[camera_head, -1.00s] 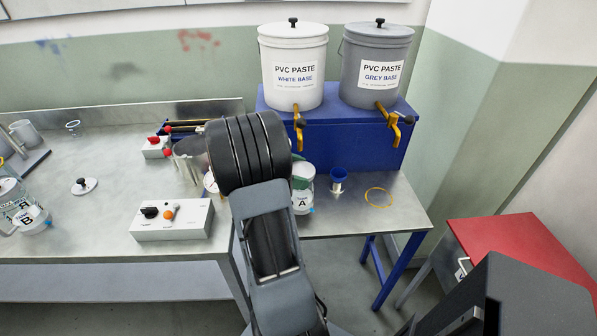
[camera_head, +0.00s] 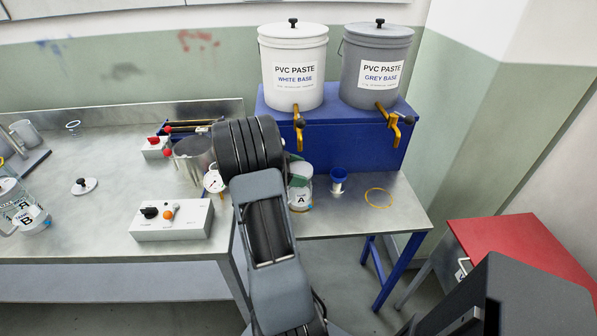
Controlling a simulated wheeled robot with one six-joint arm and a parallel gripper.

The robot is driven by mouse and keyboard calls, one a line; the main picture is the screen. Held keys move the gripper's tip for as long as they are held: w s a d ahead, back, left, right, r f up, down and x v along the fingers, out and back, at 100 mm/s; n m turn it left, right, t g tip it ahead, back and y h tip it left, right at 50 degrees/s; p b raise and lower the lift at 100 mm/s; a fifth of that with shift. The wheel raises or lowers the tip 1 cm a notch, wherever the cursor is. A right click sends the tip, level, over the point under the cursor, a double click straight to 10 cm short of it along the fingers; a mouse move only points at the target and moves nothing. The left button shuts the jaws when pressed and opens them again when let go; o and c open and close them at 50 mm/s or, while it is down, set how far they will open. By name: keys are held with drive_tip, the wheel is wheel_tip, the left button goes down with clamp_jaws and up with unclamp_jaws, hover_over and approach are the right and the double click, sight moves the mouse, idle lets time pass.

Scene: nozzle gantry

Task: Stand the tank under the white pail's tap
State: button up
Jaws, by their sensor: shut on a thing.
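The white pail (camera_head: 293,95) stands on the blue stand, with its yellow tap (camera_head: 299,135) at the front. A clear tank labelled A (camera_head: 300,190), with pale contents, is below that tap in the picture, in front of the stand. My gripper (camera_head: 293,160) is mostly hidden behind my black wrist; a dark green part shows at the tank's upper left. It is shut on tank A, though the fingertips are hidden. I cannot tell whether the tank's base touches the table. Another tank labelled B (camera_head: 27,213) stands at the far left.
The grey pail (camera_head: 375,70) with its own tap (camera_head: 394,130) is right of the white pail. A blue cup (camera_head: 338,180) and a yellow ring (camera_head: 379,197) lie right of tank A. A metal pot (camera_head: 190,160), a gauge (camera_head: 213,180) and a control box (camera_head: 172,221) are left of my arm.

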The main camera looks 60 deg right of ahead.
drive_tip(key=shift+f, duration=0.1)
drive_tip(key=o, duration=1.6)
drive_tip(key=shift+o, duration=0.2)
drive_tip(key=shift+w+a+r, duration=0.1)
drive_tip(key=shift+w+r, duration=0.05)
drive_tip(key=shift+r, duration=0.05)
drive_tip(key=v, duration=0.7)
